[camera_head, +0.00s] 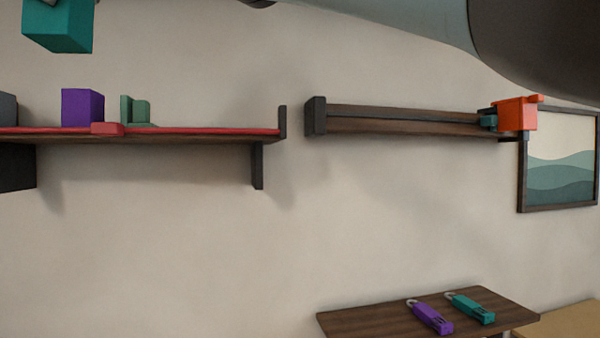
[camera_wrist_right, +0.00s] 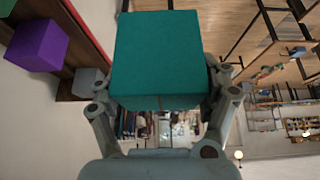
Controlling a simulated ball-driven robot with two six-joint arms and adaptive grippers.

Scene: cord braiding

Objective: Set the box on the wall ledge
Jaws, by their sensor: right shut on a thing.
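A teal box (camera_head: 58,28) hangs in the air at the top left of the head view, above the ledge and clear of it. In the right wrist view my right gripper (camera_wrist_right: 165,90) is shut on this teal box (camera_wrist_right: 158,55), one finger on each side. The wall ledge (camera_head: 190,135) is dark wood with a red strip along its front and a bracket at its right end. A purple box (camera_head: 82,108) stands on it; it also shows in the right wrist view (camera_wrist_right: 37,45). My left gripper is not in view.
A green stepped piece (camera_head: 138,112) stands right of the purple box, and a dark grey object (camera_head: 8,109) sits at the far left. A rail (camera_head: 400,119) with an orange block (camera_head: 515,114) is on the wall. The ledge's right part is bare.

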